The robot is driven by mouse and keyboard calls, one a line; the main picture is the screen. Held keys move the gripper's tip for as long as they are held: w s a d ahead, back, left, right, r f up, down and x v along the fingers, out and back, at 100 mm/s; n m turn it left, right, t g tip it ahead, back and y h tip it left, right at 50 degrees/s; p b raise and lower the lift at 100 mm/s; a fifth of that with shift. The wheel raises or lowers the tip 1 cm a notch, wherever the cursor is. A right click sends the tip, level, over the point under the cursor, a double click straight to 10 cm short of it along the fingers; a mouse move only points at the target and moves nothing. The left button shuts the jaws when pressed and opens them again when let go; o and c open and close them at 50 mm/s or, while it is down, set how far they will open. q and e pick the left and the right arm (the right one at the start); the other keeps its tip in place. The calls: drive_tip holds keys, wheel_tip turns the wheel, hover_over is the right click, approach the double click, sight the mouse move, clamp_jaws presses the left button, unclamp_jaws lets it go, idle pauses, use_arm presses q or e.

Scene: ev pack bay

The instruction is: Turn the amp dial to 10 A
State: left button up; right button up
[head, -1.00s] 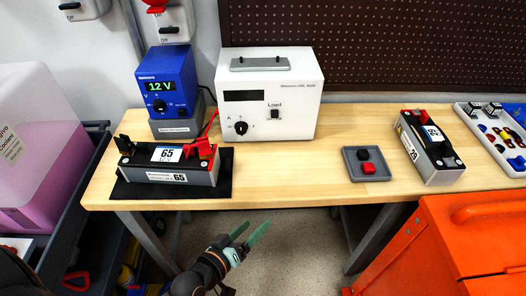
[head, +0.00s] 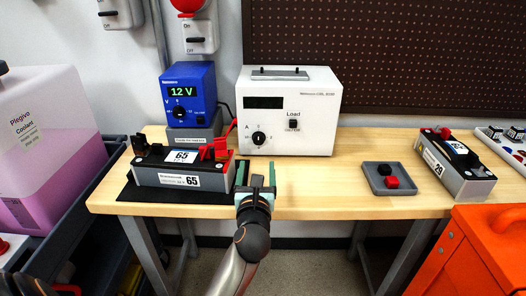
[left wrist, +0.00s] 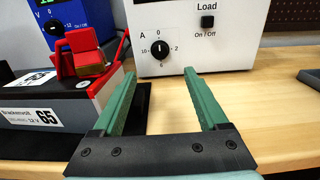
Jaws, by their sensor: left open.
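The amp dial (head: 258,138) is a round black knob low on the left of the white load unit's front face (head: 312,130). In the left wrist view the dial (left wrist: 159,50) has an "A" beside it, "0" above, "2" to the right and "10" to the left. A pale mark on the knob is small, and its exact direction is hard to read. My left gripper (head: 256,168) is open and empty in front of the dial, over the table's front part. Its green fingers (left wrist: 160,85) point at the unit, apart from the dial. My right gripper is not in view.
Left of my gripper, a battery module (head: 185,182) with red clamps lies on a black mat. A blue 12 V supply (head: 188,90) stands behind it. A grey tray (head: 408,186) and another battery module (head: 455,165) are right. The wood between gripper and tray is clear.

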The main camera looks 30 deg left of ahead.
sight(259, 140)
use_arm(q)
drive_tip(key=shift+w+a, duration=0.25)
drive_tip(key=shift+w, duration=0.15)
drive_tip(key=b+x, duration=0.1)
drive_tip(key=x, duration=0.9)
drive_tip(key=shift+w, duration=0.1)
drive_tip(key=shift+w+a+b, duration=0.3)
drive_tip(key=shift+w+a, duration=0.05)
drive_tip(key=shift+w, duration=0.15)
drive_tip(key=shift+c, duration=0.2)
clamp_jaws()
